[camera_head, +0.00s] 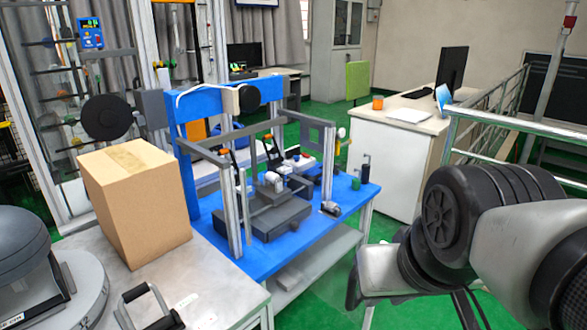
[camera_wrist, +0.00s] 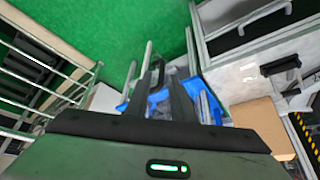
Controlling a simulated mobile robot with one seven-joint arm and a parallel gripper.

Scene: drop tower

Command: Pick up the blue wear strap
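I cannot make out a blue wear strap for certain in either view. A small blue item (camera_head: 356,184) lies near the right edge of the blue bench (camera_head: 330,222), beside a dark green-based object; it is too small to identify. In the wrist view my gripper (camera_wrist: 163,85) shows as two dark fingers with a gap between them. They look open, with nothing held. Parts of the blue bench show behind the fingers, well away from them.
A drop-test rig (camera_head: 275,205) with upright metal posts stands on the bench. A cardboard box (camera_head: 135,205) sits on a grey table (camera_head: 215,290) at the left. A white desk (camera_head: 385,150) and metal railing (camera_head: 520,125) are at the right. Green floor between is clear.

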